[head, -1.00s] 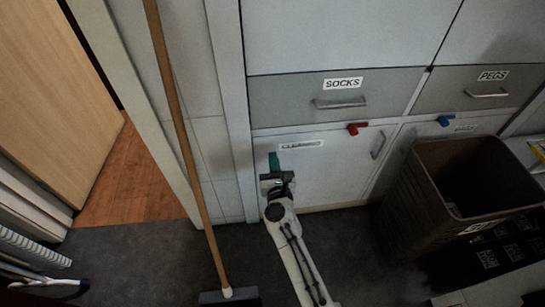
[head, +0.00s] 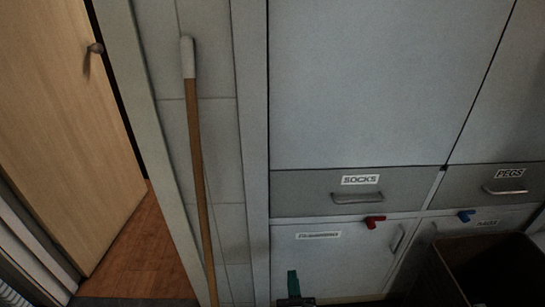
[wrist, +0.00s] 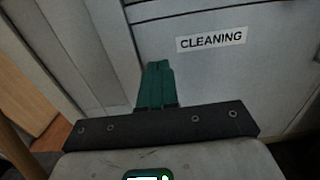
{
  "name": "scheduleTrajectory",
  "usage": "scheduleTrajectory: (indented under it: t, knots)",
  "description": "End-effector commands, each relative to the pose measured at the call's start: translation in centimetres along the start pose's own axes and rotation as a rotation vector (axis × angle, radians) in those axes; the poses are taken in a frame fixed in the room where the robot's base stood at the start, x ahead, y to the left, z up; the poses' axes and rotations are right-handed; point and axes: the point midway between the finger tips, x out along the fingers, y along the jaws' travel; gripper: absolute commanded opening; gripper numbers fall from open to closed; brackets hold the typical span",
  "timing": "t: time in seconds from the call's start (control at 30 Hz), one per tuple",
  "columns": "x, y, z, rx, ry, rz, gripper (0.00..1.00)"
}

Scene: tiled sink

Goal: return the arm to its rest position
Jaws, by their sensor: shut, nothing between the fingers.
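My gripper (wrist: 156,85) has green fingers on a dark bar, and they are closed together with nothing between them. In the head view my gripper (head: 293,284) shows only at the bottom edge, in front of the lower cabinet door (head: 338,262). The rest of my arm is out of that view. In the wrist view the fingers point toward the pale door with the label CLEANING (wrist: 211,39). I cannot tell how far the fingertips are from the door.
A broom handle (head: 197,160) leans upright on the wall at left. A wooden door (head: 68,130) stands farther left. Drawers marked SOCKS (head: 360,180) and PEGS (head: 509,174) have handles. Red (head: 375,222) and blue (head: 465,215) catches stick out. A brown bin (head: 490,270) stands at lower right.

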Motion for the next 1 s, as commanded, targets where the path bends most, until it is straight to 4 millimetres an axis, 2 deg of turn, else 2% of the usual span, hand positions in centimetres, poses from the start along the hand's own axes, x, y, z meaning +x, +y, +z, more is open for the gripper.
scheduleTrajectory:
  t: [0.17, 0.33, 0.47, 0.67, 0.8, 0.9, 1.0]
  knots:
    - [-0.1, -0.1, 1.0, -0.142, -0.021, 0.078, 0.00]
    - [-1.4, -0.1, 2.6, -0.576, -0.072, 0.297, 0.00]
    - [-3.9, -0.6, 2.5, -0.976, -0.103, 0.486, 0.00]
    - [-9.2, -3.5, 0.8, -1.561, -0.112, 0.792, 0.00]
    - [-14.1, -7.1, -0.6, -1.913, -0.087, 1.049, 0.00]
    - [-18.0, -10.3, -1.1, -2.113, -0.055, 1.259, 0.00]
    - [-21.9, -13.2, -1.1, -2.243, -0.019, 1.473, 0.00]
